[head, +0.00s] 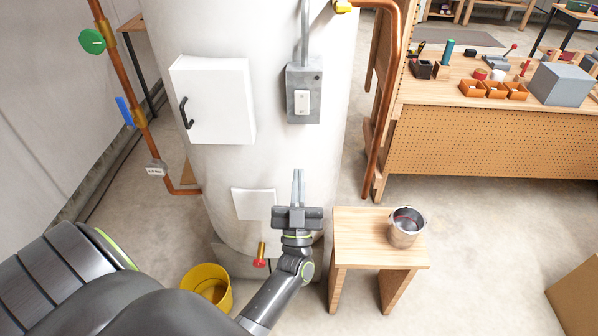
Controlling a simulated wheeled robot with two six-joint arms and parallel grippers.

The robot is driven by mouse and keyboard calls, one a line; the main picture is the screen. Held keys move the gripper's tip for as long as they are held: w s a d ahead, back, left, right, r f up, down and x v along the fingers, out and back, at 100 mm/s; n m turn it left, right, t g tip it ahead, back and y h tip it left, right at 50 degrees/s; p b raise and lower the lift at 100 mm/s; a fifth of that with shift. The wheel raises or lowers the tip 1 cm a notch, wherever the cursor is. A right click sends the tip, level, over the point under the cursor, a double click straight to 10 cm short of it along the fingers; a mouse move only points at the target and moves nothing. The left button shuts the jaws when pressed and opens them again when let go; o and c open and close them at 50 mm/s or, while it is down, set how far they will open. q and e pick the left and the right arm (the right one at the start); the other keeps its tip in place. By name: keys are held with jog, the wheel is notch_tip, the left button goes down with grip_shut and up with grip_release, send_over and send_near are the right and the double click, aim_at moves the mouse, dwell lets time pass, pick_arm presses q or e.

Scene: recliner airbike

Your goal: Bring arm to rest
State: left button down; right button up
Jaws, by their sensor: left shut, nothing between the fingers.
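My left arm comes in from the lower left and reaches up in front of a large white cylindrical tank (240,30). My left gripper (298,174) points away from me, with its two fingers together and nothing between them. It is in front of the tank's lower part, right of a blank white plate (253,204), and appears clear of the tank, though the gap is hard to judge. My right gripper is not in view.
A wooden stool (350,222) with a metal pot (406,228) stands right of my gripper. A white cabinet (222,100) and grey switch box (303,108) are on the tank. A workbench (480,140) stands at right.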

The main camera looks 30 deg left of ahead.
pick_arm(q)
jog(key=shift+f, duration=0.1)
jog(key=shift+f, duration=0.1)
dwell(0.4)
jog(key=s+d+f+m+g+h, duration=0.1)
jog(key=s+f+m+g+h, duration=0.2)
jog(key=f, duration=0.8)
jog(key=s+f+m+g+h, duration=0.1)
jog(key=f+m+g+h, duration=0.3)
jog(key=f, duration=0.8)
jog(key=s+d+f+g+h, duration=0.15)
jog(key=f+h, duration=0.35)
jog(key=f, duration=0.6)
jog(key=s+a+f+g, duration=0.2)
jog(key=s+f+g, duration=0.4)
jog(key=s+f, duration=0.75)
jog(key=s+a+f+g, duration=0.1)
jog(key=s+f+g, duration=0.2)
jog(key=s, duration=0.7)
jog(key=s+a+f+n+g, duration=0.1)
jog(key=s+f+g, duration=0.2)
jog(key=s, duration=0.8)
jog(key=shift+f+g+h, duration=0.3)
jog(key=shift+f+g, duration=0.1)
jog(key=shift+g, duration=0.05)
jog(key=shift+s, duration=0.15)
